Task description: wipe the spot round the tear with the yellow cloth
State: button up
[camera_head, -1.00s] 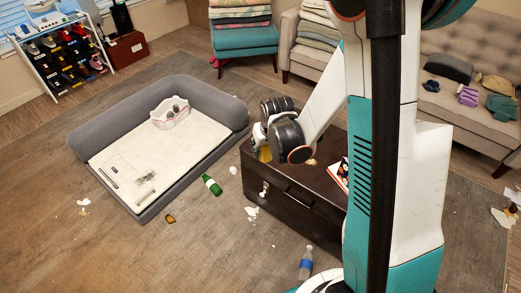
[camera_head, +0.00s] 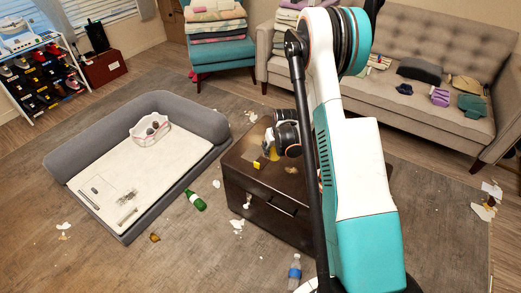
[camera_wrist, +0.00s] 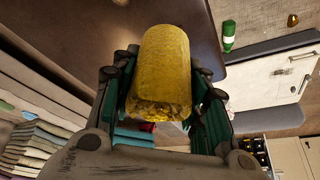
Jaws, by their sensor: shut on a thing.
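My gripper (camera_head: 272,150) is above the dark chest-like table and shut on the yellow cloth (camera_head: 274,155). In the wrist view, the cloth (camera_wrist: 163,65) is a rounded yellow bundle between the dark green fingers of my gripper (camera_wrist: 163,85). The grey-rimmed bed (camera_head: 185,150) lies left of the table, apart from my gripper. Its white pad has a dark mark (camera_head: 130,195) with thin lines near it. I cannot tell whether this is the tear or the spot. The pad (camera_wrist: 265,80) also shows at right in the wrist view.
The dark table (camera_head: 245,190) carries a small yellow item (camera_head: 257,165). A green bottle (camera_head: 195,200), white scraps (camera_head: 238,226) and a clear bottle (camera_head: 295,272) lie or stand on the floor. A white basket (camera_head: 150,130) is on the bed. A sofa (camera_head: 420,50) stands at the back.

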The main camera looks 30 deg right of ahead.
jog(key=d+f, duration=0.8)
jog(key=d, duration=0.3)
jog(key=shift+w+d+f+m, duration=0.15)
jog(key=shift+w+f+m, duration=0.1)
jog(key=shift+m, duration=0.15)
jog(key=shift+s, duration=0.1)
jog(key=shift+f+b, duration=1)
jog(key=shift+f, duration=1.9)
jog(key=shift+o, duration=1)
grip_shut()
